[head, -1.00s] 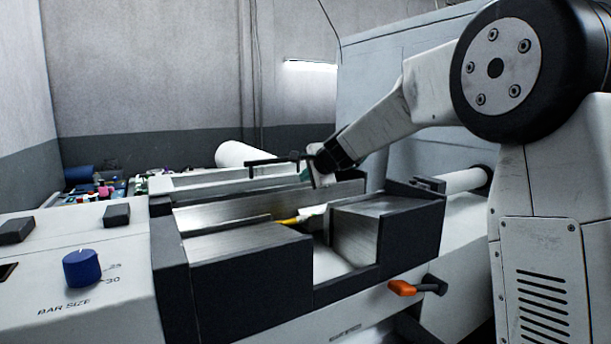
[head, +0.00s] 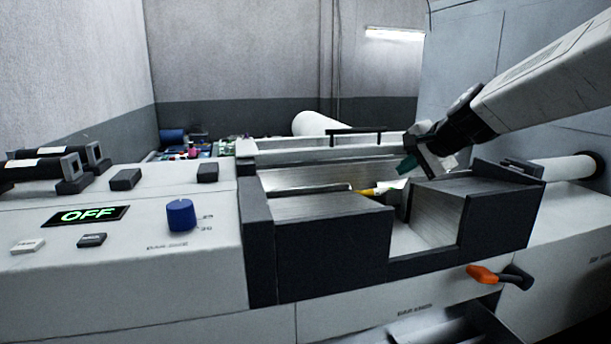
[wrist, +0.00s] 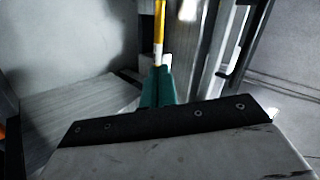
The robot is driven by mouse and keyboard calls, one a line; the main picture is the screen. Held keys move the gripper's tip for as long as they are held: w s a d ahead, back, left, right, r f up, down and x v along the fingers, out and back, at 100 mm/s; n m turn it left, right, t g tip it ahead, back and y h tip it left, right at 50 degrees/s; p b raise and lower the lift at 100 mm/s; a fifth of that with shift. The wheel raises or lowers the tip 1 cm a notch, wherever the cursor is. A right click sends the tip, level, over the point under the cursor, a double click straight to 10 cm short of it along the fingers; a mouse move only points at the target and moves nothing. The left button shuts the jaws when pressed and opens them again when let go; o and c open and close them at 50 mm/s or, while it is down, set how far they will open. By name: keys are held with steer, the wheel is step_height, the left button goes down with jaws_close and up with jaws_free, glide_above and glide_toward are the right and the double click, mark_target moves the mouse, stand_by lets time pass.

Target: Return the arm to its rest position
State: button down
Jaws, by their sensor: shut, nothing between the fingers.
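My gripper (head: 408,166) has teal fingers and hangs over the open metal trough of the bar machine (head: 315,235), at its right part. In the wrist view the two teal fingers (wrist: 158,86) are together with nothing between them. A yellow and white rod (wrist: 159,40) lies beyond the fingertips in the wrist view. In the head view a yellow piece (head: 375,190) shows in the trough, left of my gripper and apart from it in the picture. My arm comes in from the upper right.
The control panel (head: 130,262) at left has a display reading OFF (head: 86,215) and a blue knob (head: 181,215). An orange-handled lever (head: 482,274) sticks out at front right. A white bar (head: 565,168) enters the right housing. A cluttered table (head: 195,150) stands behind.

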steer(key=s+f+n+g+h, duration=0.1)
steer(key=s+f+n+g, duration=0.1)
steer(key=s, duration=1.1)
steer(key=s+f+n+g+h, duration=0.1)
steer(key=s+f+n+g, duration=0.2)
steer(key=s, duration=1)
steer(key=s+f+n+g+h, duration=0.1)
steer(key=s+f+n, duration=0.4)
steer(key=s, duration=0.8)
steer(key=shift+s+n+g+h, duration=0.15)
steer(key=shift+n+g+h, duration=0.15)
steer(key=shift+n+g, duration=0.55)
